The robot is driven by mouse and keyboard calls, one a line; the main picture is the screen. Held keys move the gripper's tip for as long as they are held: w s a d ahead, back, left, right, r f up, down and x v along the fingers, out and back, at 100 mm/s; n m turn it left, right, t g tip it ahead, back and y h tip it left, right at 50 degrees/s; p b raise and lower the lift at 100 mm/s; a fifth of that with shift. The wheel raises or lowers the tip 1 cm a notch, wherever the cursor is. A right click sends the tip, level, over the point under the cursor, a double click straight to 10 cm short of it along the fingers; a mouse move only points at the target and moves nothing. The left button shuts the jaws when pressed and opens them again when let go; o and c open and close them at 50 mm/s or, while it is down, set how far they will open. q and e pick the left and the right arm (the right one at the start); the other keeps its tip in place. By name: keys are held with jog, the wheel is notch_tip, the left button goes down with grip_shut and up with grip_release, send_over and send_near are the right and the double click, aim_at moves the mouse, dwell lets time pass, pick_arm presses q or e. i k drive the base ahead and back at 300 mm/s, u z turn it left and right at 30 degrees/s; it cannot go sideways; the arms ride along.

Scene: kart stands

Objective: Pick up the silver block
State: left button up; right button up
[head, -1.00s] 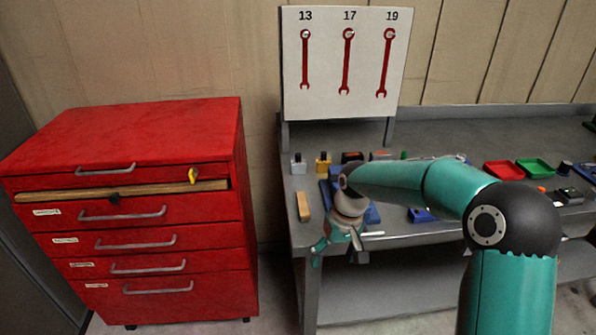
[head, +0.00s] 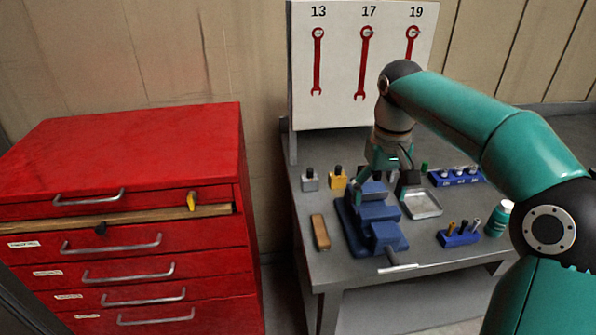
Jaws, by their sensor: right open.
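The silver block (head: 310,182), a small grey block with a dark knob on top, stands upright at the back left of the grey workbench (head: 330,285). A similar yellow block (head: 338,180) stands just right of it. My right gripper (head: 381,178) is open, pointing down over the back of the blue vise (head: 372,218), to the right of both blocks and apart from the silver one. It hides part of the bench behind it. My left gripper is not in view.
A wooden-backed brush or bar (head: 320,232) lies left of the vise. A metal tray (head: 421,205), blue holders (head: 458,238) and a bottle (head: 498,219) are to the right. A wrench board (head: 362,70) stands behind. A red cabinet (head: 140,150) is at left.

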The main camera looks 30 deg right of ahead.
aim_at(307, 185)
jog(key=i, duration=0.95)
